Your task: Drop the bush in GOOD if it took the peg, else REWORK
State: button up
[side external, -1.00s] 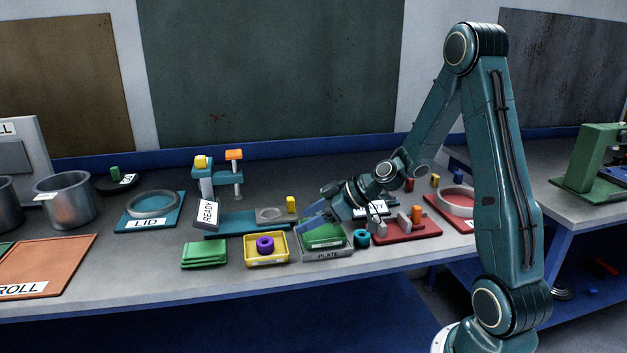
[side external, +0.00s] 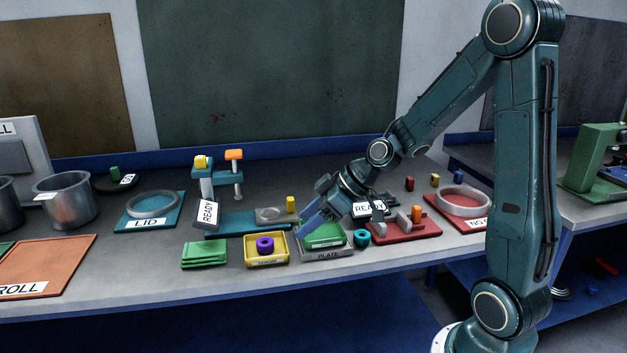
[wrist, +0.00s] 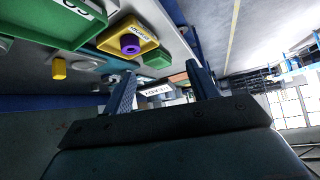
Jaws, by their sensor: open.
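A purple ring-shaped bush (side external: 265,245) sits in a yellow tray (side external: 284,257) near the front of the bench. It also shows in the wrist view (wrist: 130,44). A teal ring (side external: 361,238) stands on the bench right of the grey PLATE tray; I cannot tell which ring the task means. My gripper (side external: 306,216) is open and hangs above the back left of the PLATE tray, with nothing seen between its fingers. It also shows in the wrist view (wrist: 162,85). No label reading GOOD or REWORK is legible; the yellow tray's label is too small to read.
Green plates (side external: 204,254) are stacked to the left. A red fixture (side external: 405,233) with an orange peg (side external: 416,213) is at right.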

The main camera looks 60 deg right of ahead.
jog(key=s+a+r+m+h, duration=0.1)
jog(key=s+r, duration=0.2)
jog(key=s, duration=0.3)
jog(key=s+a+r+m+g+h, duration=0.1)
jog(key=s+a+r+m, duration=0.1)
jog(key=s, duration=0.5)
jog(key=s+a+r+m+g+h, duration=0.1)
jog(key=s+a+r+m+h, duration=0.1)
jog(key=s+r, duration=0.2)
jog(key=shift+s+a+r, duration=0.15)
jog(key=shift+s+r, duration=0.15)
jog(key=shift+s, duration=1.25)
